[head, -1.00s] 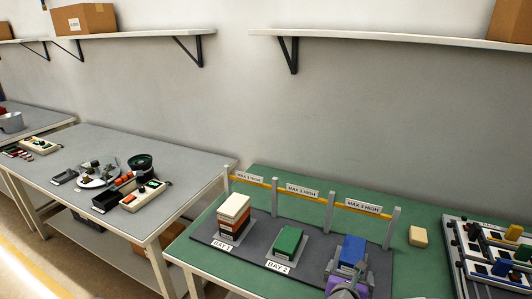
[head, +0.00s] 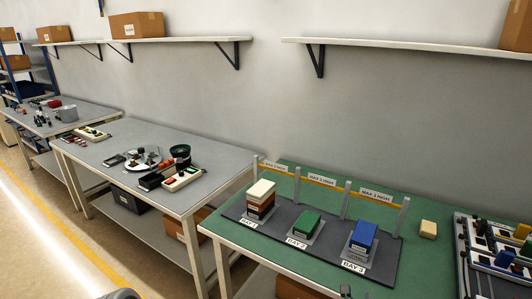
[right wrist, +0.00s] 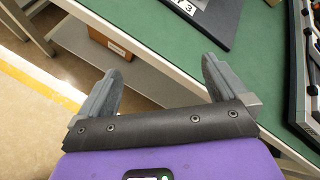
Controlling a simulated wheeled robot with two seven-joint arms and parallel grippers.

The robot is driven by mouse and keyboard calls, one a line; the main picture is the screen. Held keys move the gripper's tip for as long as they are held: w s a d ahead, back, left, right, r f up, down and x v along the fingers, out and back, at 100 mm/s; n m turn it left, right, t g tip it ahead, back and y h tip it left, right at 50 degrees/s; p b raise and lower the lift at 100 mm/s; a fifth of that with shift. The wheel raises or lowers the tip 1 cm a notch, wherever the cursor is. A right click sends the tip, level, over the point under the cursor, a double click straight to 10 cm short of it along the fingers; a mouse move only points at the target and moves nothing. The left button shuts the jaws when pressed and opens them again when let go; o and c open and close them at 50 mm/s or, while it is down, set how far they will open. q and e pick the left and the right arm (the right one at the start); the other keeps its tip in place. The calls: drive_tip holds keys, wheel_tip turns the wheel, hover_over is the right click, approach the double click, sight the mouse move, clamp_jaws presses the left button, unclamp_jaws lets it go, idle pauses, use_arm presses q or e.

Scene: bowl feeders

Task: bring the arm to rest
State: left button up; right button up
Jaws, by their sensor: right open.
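My right gripper (right wrist: 162,75) shows in the right wrist view with its two grey fingers wide apart and nothing between them. It is out over the front edge of the green table (right wrist: 262,70), with floor and a lower shelf below. In the head view a small dark piece at the bottom edge may be part of my right arm; the gripper itself is not clear there. My left gripper is not in view. In the head view a blue block (head: 364,234) sits on the bay 3 pad, apart from any gripper.
Bay 1 holds a stack of white, red and dark blocks (head: 260,198); bay 2 holds a green block (head: 306,224). A cream block (head: 428,229) lies right of the dark mat (head: 388,272). A parts rack (head: 466,262) stands far right. A grey table (head: 138,184) stands left.

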drive_tip(key=s+a+f+n+g+y, duration=0.3)
drive_tip(key=a+f+n, duration=0.3)
drive_tip(key=f+n, duration=0.35)
drive_tip(key=s+a+f+n+g+y+p, duration=0.1)
drive_tip(key=s+a+f+n+g+y, duration=0.1)
drive_tip(key=s+f+n, duration=0.4)
drive_tip(key=s+a+f+n+g+y+p, duration=0.1)
drive_tip(key=s+a+f+n+g, duration=0.4)
drive_tip(key=s+n, duration=0.7)
drive_tip(key=shift+s+a+f+n+y+p, duration=0.25)
drive_tip(key=shift+a+f+n+y, duration=0.2)
drive_tip(key=shift+a+n+y, duration=0.6)
drive_tip(key=shift+d, duration=0.25)
